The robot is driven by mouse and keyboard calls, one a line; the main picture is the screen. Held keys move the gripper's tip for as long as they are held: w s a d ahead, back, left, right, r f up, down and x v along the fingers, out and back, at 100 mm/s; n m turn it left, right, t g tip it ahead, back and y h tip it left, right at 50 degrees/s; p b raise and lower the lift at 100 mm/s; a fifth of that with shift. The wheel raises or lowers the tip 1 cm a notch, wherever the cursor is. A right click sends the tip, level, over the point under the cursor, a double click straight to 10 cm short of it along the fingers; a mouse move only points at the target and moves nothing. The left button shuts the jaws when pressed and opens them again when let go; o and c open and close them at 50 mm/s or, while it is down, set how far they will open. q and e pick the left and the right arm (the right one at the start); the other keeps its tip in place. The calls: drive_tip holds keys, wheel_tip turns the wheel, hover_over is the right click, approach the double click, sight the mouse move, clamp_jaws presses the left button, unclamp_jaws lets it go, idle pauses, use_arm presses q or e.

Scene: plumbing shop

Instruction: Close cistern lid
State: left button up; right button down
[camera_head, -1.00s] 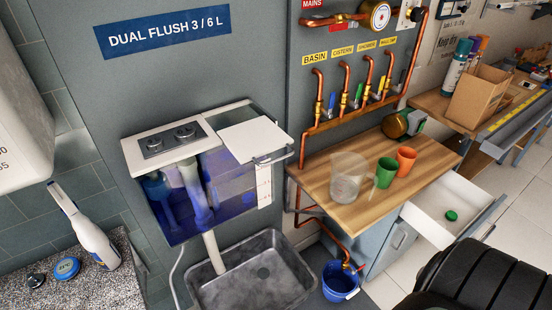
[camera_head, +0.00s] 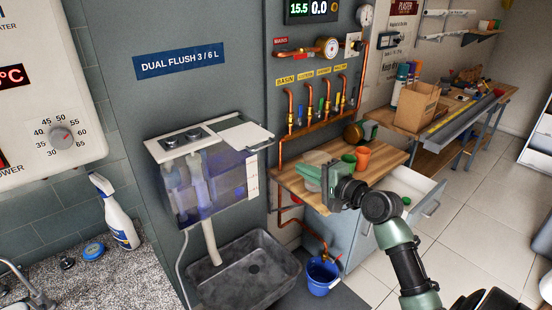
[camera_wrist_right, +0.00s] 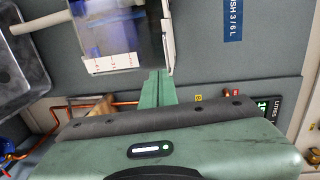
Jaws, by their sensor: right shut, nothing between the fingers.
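The transparent cistern (camera_head: 215,178) hangs on the grey wall under the "DUAL FLUSH" sign. Its fixed top with two flush buttons (camera_head: 184,140) is at the left. The white lid panel (camera_head: 240,134) is at the right, with a handle (camera_head: 262,145) on its right end. A dark opening seems to show behind the panel. My right gripper (camera_head: 308,176) is right of the cistern, apart from it, with its fingers pointing left. In the right wrist view the gripper (camera_wrist_right: 157,88) is shut and empty, near the cistern's clear wall (camera_wrist_right: 110,40). My left gripper is out of view.
The wooden counter (camera_head: 290,190) behind my right gripper holds a green cup (camera_head: 349,159) and an orange cup (camera_head: 362,158). Copper pipes (camera_head: 325,124) run above it. A grey basin (camera_head: 235,275) and blue bucket (camera_head: 322,276) stand below. An open drawer (camera_head: 415,195) juts out at right.

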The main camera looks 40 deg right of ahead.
drive_tip(key=w+a+p, duration=0.1)
drive_tip(key=w+p, duration=0.3)
drive_tip(key=w, duration=1)
drive_tip(key=shift+w+f, duration=0.2)
drive_tip(key=shift+f, duration=0.25)
